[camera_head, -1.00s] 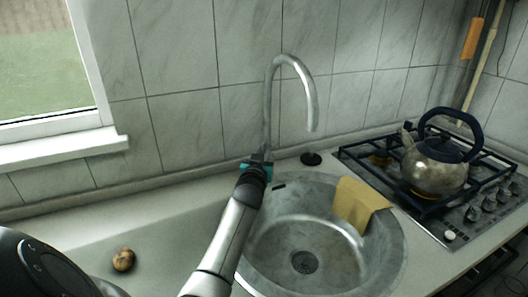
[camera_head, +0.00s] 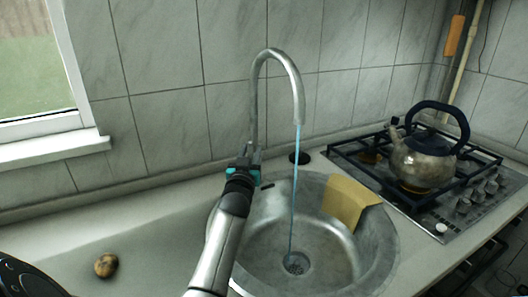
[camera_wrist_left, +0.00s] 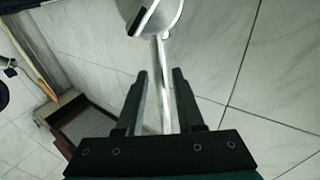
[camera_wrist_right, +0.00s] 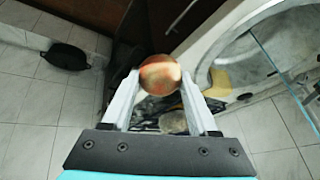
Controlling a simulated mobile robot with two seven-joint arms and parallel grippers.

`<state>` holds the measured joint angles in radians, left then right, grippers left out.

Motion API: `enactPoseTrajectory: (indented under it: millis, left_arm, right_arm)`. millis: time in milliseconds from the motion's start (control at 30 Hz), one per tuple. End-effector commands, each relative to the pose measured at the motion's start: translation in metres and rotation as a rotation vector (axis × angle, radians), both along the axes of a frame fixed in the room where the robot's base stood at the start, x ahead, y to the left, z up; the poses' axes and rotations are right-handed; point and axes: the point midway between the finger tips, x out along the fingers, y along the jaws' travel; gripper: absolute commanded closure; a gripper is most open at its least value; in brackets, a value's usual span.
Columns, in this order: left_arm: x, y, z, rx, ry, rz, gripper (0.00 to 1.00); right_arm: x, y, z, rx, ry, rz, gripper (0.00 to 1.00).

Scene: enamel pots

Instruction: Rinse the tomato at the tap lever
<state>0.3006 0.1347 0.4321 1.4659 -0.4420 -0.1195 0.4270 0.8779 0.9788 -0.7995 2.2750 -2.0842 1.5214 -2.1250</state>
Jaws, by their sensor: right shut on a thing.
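The tomato (camera_wrist_right: 160,75), a reddish-orange ball with pale glare, is between the fingertips of my right gripper (camera_wrist_right: 159,78), which is shut on it. The sink basin and water stream show to its right, apart from it. The right gripper is outside the head view. My left gripper (camera_head: 246,153) is at the base of the curved metal tap (camera_head: 257,100). Its fingers are apart in the left wrist view (camera_wrist_left: 160,78), with a metal pipe showing between them. The tap lever is hidden behind the gripper. Blue water (camera_head: 295,190) runs from the spout to the drain.
A round metal sink (camera_head: 335,262) has a yellow cloth (camera_head: 348,200) over its rim. A kettle (camera_head: 421,162) stands on the hob (camera_head: 455,207) at right. A potato-like brown item (camera_head: 106,265) lies on the left counter. A tiled wall is close behind the tap.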

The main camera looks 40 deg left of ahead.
Motion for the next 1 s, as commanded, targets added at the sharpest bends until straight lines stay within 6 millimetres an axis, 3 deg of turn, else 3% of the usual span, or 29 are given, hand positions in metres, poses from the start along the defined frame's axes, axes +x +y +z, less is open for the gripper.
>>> enactPoseTrajectory:
  millis: [467, 1000]
  left_arm:
    - [-0.009, -0.005, -0.001, -0.001, 0.0, 0.0, 0.56]
    - [-0.087, -0.048, -0.011, -0.003, 0.001, 0.001, 0.56]
  right_arm:
    - [0.0, 0.0, 0.003, 0.0, -0.001, 0.0, 0.97]
    - [0.0, 0.0, 0.02, 0.0, -0.001, 0.0, 0.97]
